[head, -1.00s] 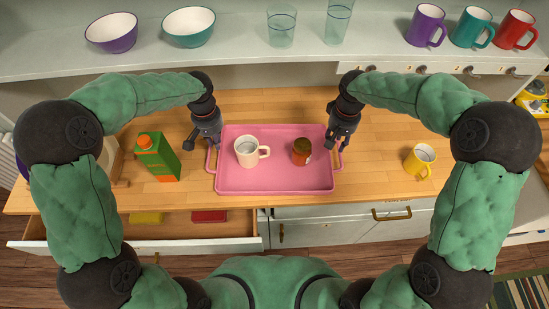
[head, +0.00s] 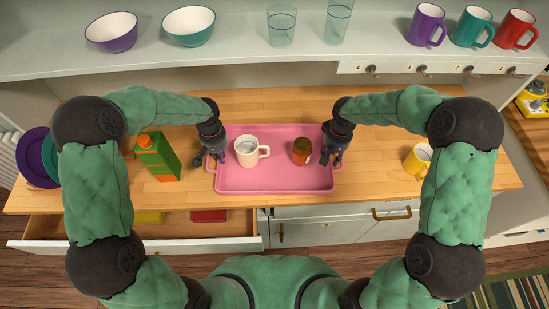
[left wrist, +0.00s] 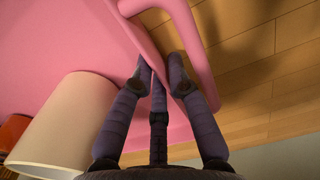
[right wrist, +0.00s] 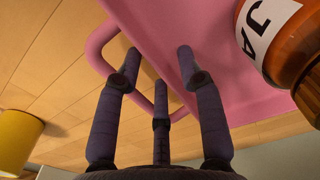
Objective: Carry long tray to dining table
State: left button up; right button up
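The long pink tray (head: 275,185) lies flat on the wooden counter with a handle at each short end. A cream mug (head: 247,151) and a jar with an orange-brown body (head: 301,151) stand in it. My left gripper (head: 211,160) is at the tray's left end. In the left wrist view, its fingertips (left wrist: 160,66) straddle the tray's edge beside the handle, close together; firm contact is unclear. My right gripper (head: 331,158) is at the right end, beside the jar. In the right wrist view, its fingers (right wrist: 159,54) are apart, around the edge near the handle.
A green-orange carton (head: 157,158) stands left of the tray, a yellow mug (head: 417,159) to the right. Plates (head: 36,157) stand at the far left. A drawer (head: 140,245) is open below the counter. The shelf behind (head: 235,50) holds bowls, glasses and mugs.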

pick_arm(q)
grip_shut()
pick_arm(e)
jog(key=c, duration=0.4)
grip_shut()
pick_arm(q)
jog(key=shift+w+r, duration=0.1)
pick_arm(e)
jog(key=shift+w+r, duration=0.1)
pick_arm(q)
jog(key=shift+r, duration=0.15)
pick_arm(e)
jog(key=shift+r, duration=0.1)
